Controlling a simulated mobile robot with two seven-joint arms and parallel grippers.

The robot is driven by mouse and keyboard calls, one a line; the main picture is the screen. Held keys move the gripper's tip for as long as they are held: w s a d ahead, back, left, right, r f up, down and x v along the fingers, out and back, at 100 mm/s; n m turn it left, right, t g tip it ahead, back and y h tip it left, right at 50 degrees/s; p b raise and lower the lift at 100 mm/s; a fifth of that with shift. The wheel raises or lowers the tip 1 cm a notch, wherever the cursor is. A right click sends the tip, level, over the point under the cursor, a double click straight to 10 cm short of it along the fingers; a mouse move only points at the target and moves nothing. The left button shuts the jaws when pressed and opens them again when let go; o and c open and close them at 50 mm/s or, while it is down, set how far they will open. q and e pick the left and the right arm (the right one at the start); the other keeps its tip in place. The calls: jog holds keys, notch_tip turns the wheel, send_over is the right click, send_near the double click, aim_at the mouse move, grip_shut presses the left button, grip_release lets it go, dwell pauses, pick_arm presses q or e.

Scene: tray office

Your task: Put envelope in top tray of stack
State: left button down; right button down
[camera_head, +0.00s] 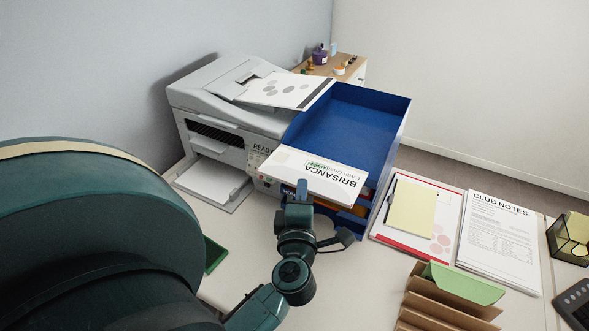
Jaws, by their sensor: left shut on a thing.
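The white envelope (290,166), printed "BRISANCA", is held flat by my left gripper (302,192) at its near edge. The envelope lies over the front left part of the blue tray stack (392,140) in the picture and hides part of its front. I cannot tell whether it touches the stack. The bare blue floor of the top tray (350,120) shows behind the envelope and looks empty. My left gripper is shut on the envelope, and its fingertips are partly hidden. My right gripper is not in view.
A printer (225,115) stands left of the stack, with a sheet (285,90) on top near the tray wall. To the right lie a clipboard (380,232) with a yellow pad and "CLUB NOTES" papers (500,235). A brown file holder (445,305) stands in front.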

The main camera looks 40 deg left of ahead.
aim_at(317, 157)
pick_arm(q)
jog(key=w, duration=0.2)
jog(key=w+a+b, duration=0.1)
jog(key=w, duration=0.4)
jog(key=shift+w+a, duration=0.1)
jog(key=shift+a, duration=0.25)
pick_arm(e)
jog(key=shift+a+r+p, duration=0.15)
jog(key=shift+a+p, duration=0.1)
jog(key=shift+p, duration=0.15)
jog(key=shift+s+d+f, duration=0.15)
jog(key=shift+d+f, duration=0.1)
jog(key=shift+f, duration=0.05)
pick_arm(q)
jog(key=w, duration=0.2)
jog(key=w+a, duration=0.1)
jog(key=w, duration=0.4)
jog(key=shift+w+a+r, duration=0.1)
jog(key=shift+a+r, duration=0.25)
jog(key=shift+a, duration=0.05)
jog(key=c, duration=1.5)
grip_release()
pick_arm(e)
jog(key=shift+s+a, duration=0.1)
pick_arm(q)
jog(key=shift+d, duration=0.1)
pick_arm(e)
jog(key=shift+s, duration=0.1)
